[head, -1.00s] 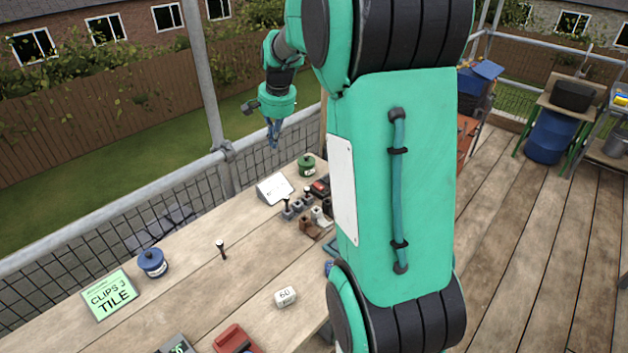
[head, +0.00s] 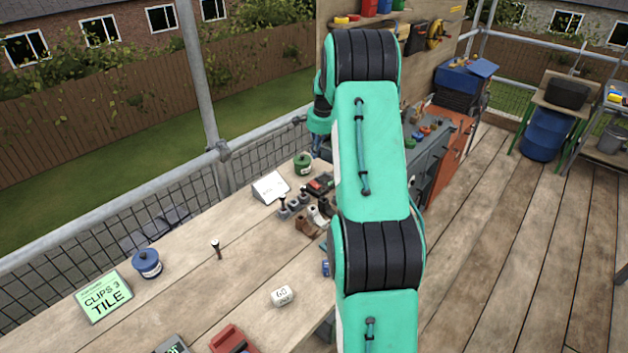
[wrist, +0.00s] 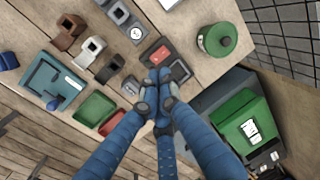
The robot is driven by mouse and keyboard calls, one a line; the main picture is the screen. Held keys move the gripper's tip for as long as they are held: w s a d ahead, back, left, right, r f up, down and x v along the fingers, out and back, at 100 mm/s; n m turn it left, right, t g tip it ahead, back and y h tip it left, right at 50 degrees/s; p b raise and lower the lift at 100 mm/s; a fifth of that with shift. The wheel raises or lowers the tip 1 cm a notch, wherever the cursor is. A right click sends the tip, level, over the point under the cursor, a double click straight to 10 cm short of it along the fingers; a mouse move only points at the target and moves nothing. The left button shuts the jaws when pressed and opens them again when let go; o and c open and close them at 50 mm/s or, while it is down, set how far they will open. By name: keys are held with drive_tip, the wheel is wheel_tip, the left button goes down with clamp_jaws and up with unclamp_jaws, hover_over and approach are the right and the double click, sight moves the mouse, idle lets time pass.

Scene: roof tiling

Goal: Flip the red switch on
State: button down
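The red switch (wrist: 160,56) is a red rocker in a dark housing on the wooden bench. In the head view it shows as a small red patch (head: 318,184) just left of my arm. My gripper (wrist: 159,76) has blue fingers with their tips drawn together, with nothing seen between them. In the wrist view the tips appear just below the red rocker and overlap the dark housing. I cannot tell whether they touch it. In the head view my gripper (head: 317,148) is mostly hidden by my arm. Which way the rocker is tilted is unclear.
A green round pot (wrist: 216,40) stands right of the switch. Brown, white and black clips (wrist: 91,51) lie to the left. A teal tray (wrist: 52,80) and green box (wrist: 247,122) are nearby. A white sign (head: 270,187) stands behind; railing edges the bench.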

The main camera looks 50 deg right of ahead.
sight(313, 183)
drive_tip(key=shift+s+d+f, duration=0.15)
drive_tip(key=shift+d+f, duration=0.65)
drive_tip(key=shift+d, duration=0.05)
drive_tip(key=f+b, duration=0.1)
drive_tip(key=f, duration=0.3)
drive_tip(key=w+f+b, duration=0.1)
drive_tip(key=f, duration=0.4)
drive_tip(key=w+f+b, duration=0.1)
drive_tip(key=f, duration=0.3)
drive_tip(key=shift+w+f, duration=0.2)
drive_tip(key=shift+f, duration=0.2)
drive_tip(key=shift+w+g+p, duration=0.15)
drive_tip(key=shift+g+p, duration=0.15)
drive_tip(key=shift+p, duration=0.2)
